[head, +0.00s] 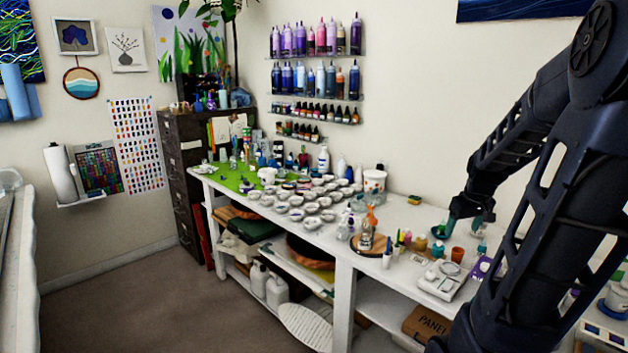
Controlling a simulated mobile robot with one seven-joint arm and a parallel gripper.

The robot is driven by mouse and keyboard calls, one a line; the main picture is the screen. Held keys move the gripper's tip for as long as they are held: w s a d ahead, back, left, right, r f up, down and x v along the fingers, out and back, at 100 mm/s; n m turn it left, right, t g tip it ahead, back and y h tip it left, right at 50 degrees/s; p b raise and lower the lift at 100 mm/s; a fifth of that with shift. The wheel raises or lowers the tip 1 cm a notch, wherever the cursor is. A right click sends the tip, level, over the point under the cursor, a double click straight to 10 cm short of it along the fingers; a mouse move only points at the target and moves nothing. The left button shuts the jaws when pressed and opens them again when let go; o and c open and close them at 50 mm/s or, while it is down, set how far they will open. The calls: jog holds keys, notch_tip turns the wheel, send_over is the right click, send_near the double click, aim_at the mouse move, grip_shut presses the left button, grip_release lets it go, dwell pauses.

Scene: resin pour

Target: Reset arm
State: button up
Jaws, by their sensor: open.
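My dark arm rises at the right of the head view and bends down over the right part of the white worktable (405,212). My gripper (464,210) hangs at the end of the arm, above the back of the table. It is open, and no object shows clearly between its fingers. A teal-green container (442,231) stands just below and left of it, and a small teal bottle (478,224) is close on its right. The fingers are small and dark here, so I cannot tell whether they touch either one.
An orange cup (457,254) and a white scale-like device (441,284) stand in front of the gripper. Many small white cups (312,208) fill the table's middle. A white tub (374,181) stands behind them. Bottle shelves (315,97) hang on the wall. The floor at left is clear.

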jog(key=s+a+r+m, duration=0.1)
jog(key=s+a+r, duration=0.3)
jog(key=s+a, duration=0.3)
jog(key=s+a+r+m+t, duration=0.1)
jog(key=s+a+r, duration=0.3)
jog(key=s+a, duration=0.3)
jog(key=shift+a+r, duration=0.15)
jog(key=shift+a, duration=0.65)
jog(key=shift+s, duration=0.1)
